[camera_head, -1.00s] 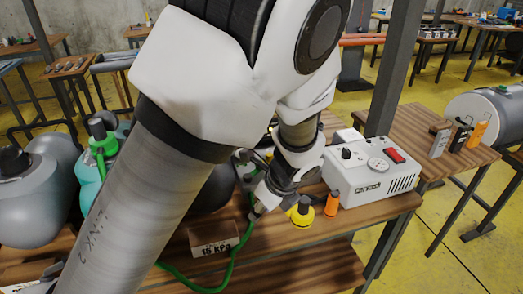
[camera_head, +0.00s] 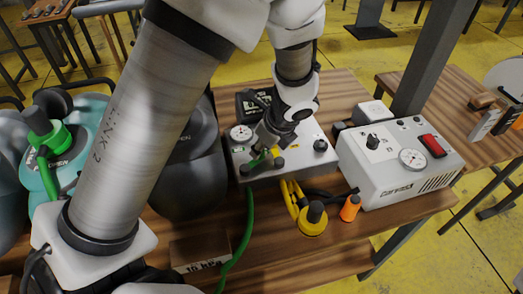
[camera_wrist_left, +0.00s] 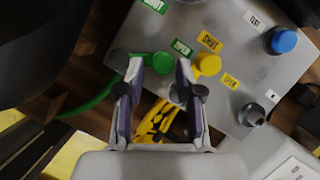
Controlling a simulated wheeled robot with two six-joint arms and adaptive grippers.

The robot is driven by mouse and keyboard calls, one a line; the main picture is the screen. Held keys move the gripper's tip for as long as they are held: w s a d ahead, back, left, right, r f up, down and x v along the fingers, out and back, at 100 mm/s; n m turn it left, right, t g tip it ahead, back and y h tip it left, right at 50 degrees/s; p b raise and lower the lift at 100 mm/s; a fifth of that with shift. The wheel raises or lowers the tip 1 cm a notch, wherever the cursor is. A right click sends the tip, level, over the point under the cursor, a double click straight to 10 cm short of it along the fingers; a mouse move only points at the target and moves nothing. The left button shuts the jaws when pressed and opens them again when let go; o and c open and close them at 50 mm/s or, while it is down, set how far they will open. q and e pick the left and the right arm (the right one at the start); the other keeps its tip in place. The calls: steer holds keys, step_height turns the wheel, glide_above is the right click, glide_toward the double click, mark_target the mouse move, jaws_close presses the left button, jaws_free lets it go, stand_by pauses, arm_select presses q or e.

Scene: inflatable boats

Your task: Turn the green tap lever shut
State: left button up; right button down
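The green tap lever (camera_wrist_left: 143,60) sits on a grey panel box (camera_wrist_left: 240,55) with its round hub at the left and its arm pointing right, toward a green OPEN label (camera_wrist_left: 181,47). In the head view the lever (camera_head: 261,160) is partly hidden by my gripper. My left gripper (camera_wrist_left: 160,72) is over the box with its fingers apart. The lever's free end shows between the fingertips; I cannot tell whether they touch it. The gripper also shows in the head view (camera_head: 266,142). Another green label (camera_wrist_left: 153,5) lies at the top edge. My right gripper is not in view.
A yellow tap (camera_wrist_left: 208,64) stands close right of my fingers, with a blue knob (camera_wrist_left: 282,41) beyond. A white pump unit (camera_head: 400,160) stands right of the box. A green hose (camera_head: 249,220) and yellow hose (camera_head: 292,200) run in front. Grey and teal inflatables are at left.

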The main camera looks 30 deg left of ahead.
arm_select(q)
steer(key=shift+w+a+f, duration=0.25)
steer(key=shift+a+f, duration=0.05)
steer(key=shift+f, duration=0.25)
steer(key=shift+w+a+f, duration=0.2)
steer(key=shift+a+f, duration=0.05)
steer(key=shift+f, duration=0.3)
steer(key=shift+s+d+r, duration=0.15)
steer(key=shift+s+r, duration=0.05)
steer(key=shift+r, duration=0.05)
steer(key=shift+s, duration=0.1)
steer(key=c, duration=0.4)
jaws_close()
